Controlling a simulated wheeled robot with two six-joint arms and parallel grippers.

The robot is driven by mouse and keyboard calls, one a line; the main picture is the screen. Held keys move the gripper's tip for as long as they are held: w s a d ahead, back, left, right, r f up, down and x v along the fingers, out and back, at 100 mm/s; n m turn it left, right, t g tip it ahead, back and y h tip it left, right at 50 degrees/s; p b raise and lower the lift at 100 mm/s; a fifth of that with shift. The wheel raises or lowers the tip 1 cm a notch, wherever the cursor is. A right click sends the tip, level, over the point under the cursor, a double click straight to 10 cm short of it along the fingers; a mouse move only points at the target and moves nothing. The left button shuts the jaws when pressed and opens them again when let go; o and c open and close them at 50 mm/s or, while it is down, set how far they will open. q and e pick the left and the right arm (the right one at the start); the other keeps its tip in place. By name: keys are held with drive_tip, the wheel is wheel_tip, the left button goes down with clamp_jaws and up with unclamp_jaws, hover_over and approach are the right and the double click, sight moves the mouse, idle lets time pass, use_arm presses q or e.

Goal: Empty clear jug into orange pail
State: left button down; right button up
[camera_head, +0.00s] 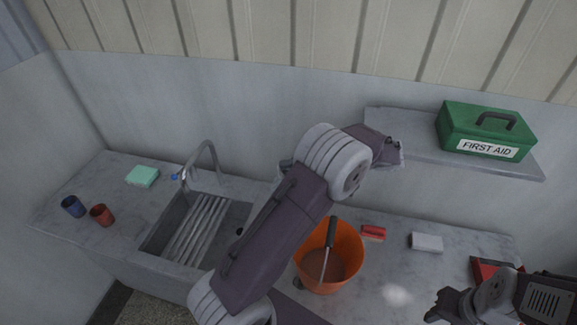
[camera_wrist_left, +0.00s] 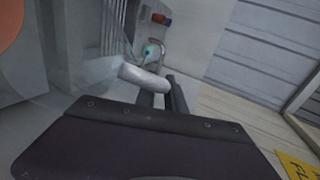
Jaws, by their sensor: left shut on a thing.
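The orange pail (camera_head: 345,245) stands on the counter right of the sink, with a dark-handled tool in it. It is at the upper left edge of the left wrist view (camera_wrist_left: 10,22). My left gripper (camera_wrist_left: 165,92) is shut on a pale cylindrical part, apparently the handle of the clear jug (camera_wrist_left: 90,75), whose see-through body is hard to make out. In the head view my left arm hides most of this gripper and the jug, so the jug's tilt and contents cannot be told. My right gripper (camera_head: 436,306) is low at the right, its jaws unclear.
The sink (camera_head: 160,238) with its curved tap (camera_head: 211,155) is on the left. Two cups (camera_head: 87,210) and a green sponge (camera_head: 142,176) lie beyond it. A first aid box (camera_head: 488,130) is on the wall shelf. A red block (camera_head: 373,232) and a white block (camera_head: 427,242) lie right of the pail.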

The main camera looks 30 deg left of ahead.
use_arm(q)
drive_tip(key=shift+w+a+r+h+p, duration=0.1)
drive_tip(key=shift+a+r+h+p, duration=0.2)
drive_tip(key=shift+p, duration=0.25)
drive_tip(key=w+a+m+h+p, duration=0.1)
drive_tip(key=a+m+h+p, duration=0.2)
drive_tip(key=a+h+p, duration=0.9)
drive_tip(key=p, duration=0.4)
drive_tip(key=shift+w+a+f+h, duration=0.15)
drive_tip(key=shift+a+f+h, duration=0.15)
drive_tip(key=shift+h, duration=0.1)
drive_tip(key=shift+d+r, duration=0.1)
drive_tip(key=shift+r, duration=0.05)
